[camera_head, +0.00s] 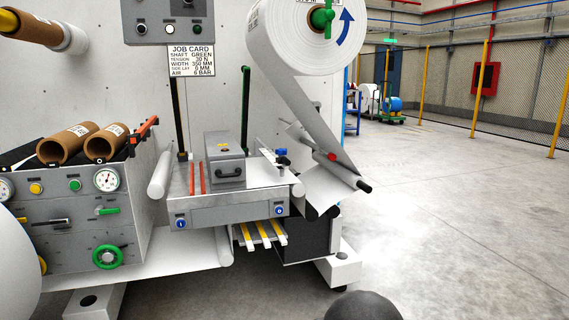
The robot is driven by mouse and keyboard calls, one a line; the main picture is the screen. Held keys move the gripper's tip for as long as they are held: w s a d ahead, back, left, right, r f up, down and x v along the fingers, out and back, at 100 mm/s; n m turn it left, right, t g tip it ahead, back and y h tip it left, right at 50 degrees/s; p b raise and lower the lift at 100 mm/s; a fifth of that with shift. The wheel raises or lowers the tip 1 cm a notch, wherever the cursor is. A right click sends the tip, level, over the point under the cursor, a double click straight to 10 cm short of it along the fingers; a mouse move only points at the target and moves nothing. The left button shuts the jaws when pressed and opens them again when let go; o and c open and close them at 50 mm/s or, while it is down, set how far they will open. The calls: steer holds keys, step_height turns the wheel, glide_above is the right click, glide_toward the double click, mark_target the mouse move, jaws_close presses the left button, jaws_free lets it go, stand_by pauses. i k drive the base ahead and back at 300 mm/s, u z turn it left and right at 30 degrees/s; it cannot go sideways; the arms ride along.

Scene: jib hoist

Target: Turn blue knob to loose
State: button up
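Two small round blue knobs sit on the front face of the grey splice table (230,213): a left blue knob (181,223) and a right blue knob (279,211). Each has a white mark; its exact direction and any lettering are too small to read. I cannot tell which of these blue parts is the task's knob. My gripper is not in view. A dark rounded shape at the bottom edge may be part of my arm.
A green handwheel (108,256) and gauges are at left. A white roll (305,35) hangs above. The floor at right (450,220) is clear.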

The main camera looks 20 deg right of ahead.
mark_target(282, 152)
steer(key=k, duration=0.55)
steer(key=z, duration=0.65)
steer(key=i, duration=1.65)
steer(key=u, duration=0.1)
